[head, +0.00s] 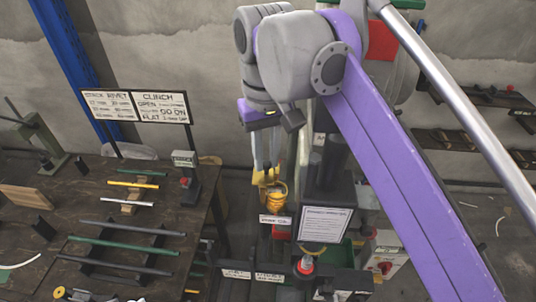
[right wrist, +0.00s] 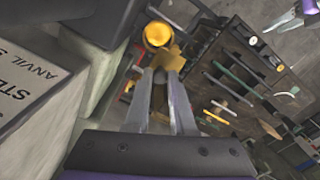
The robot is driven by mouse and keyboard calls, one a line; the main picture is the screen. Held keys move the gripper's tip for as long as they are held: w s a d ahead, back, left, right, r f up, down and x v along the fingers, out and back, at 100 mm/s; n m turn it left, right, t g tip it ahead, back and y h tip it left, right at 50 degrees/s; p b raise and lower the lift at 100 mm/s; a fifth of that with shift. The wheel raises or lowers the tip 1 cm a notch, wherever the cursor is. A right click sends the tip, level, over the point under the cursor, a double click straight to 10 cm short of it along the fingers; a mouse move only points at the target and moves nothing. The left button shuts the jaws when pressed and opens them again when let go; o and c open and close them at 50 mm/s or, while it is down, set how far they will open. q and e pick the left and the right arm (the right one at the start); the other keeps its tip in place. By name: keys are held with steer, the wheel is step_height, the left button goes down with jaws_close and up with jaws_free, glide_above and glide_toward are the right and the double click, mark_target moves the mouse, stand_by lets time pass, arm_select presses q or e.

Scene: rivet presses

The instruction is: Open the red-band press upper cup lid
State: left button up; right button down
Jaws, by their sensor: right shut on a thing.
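My right gripper (head: 266,170) points down at a yellow cup (head: 276,194) on the press in the head view. Its fingers are shut on a yellow piece at the cup's upper edge, which looks like the lid (right wrist: 170,58). In the right wrist view the round yellow cup (right wrist: 157,34) shows just beyond the fingertips (right wrist: 161,76). I cannot tell how far the lid is tilted, and no red band shows clearly on this cup. Part of what looks like my left gripper (right wrist: 290,22) shows at the upper right of the wrist view; its jaws are unclear.
A grey labelled block (right wrist: 28,100) stands close at the left of the wrist view. A dark press column (head: 322,175) and a white notice (head: 325,224) stand right of the cup. A workbench (head: 45,225) with several coloured rods lies to the left.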

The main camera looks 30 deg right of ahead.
mark_target(266, 162)
stand_by(0.4)
steer(key=c, duration=0.8)
jaws_free()
steer(key=shift+o, duration=0.2)
step_height(266, 162, up, 11)
steer(key=shift+f, duration=0.1)
